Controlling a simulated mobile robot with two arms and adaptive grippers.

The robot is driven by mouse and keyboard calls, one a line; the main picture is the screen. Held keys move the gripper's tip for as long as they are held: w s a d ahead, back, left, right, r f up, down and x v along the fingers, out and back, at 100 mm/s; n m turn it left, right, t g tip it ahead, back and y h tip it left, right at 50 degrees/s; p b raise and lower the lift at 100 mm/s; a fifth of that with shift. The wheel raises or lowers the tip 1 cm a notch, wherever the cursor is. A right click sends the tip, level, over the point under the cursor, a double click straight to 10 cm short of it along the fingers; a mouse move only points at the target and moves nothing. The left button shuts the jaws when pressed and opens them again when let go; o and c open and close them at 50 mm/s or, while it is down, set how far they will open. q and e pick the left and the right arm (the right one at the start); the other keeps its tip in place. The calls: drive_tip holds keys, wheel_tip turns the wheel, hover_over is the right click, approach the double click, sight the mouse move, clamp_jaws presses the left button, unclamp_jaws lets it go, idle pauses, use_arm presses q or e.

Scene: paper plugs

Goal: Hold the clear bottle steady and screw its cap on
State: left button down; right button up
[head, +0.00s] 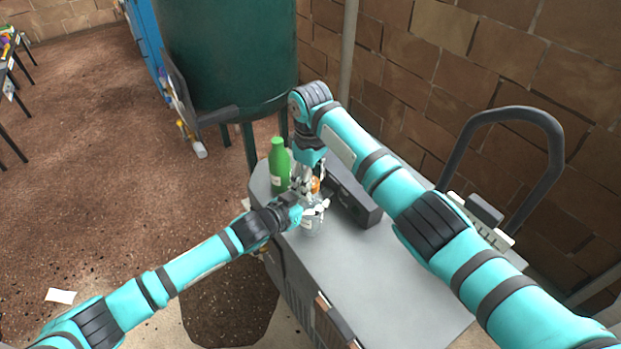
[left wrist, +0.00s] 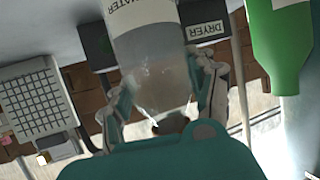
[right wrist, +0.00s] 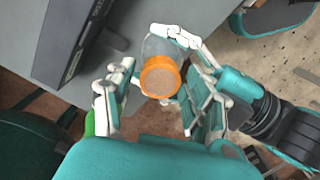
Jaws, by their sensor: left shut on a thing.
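A green bottle (head: 279,168) stands close to the left of the clear bottle. A dark box labelled "DRYER" (head: 352,197) lies just right of it. The grey worktop (head: 375,265) is clear towards the front. A large green tank (head: 230,60) stands behind.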

clamp_jaws()
drive_tip(key=shift+o, duration=1.5)
unclamp_jaws()
wheel_tip(320, 180, up, 12)
use_arm(q)
drive_tip(key=shift+c, duration=1.6)
unclamp_jaws()
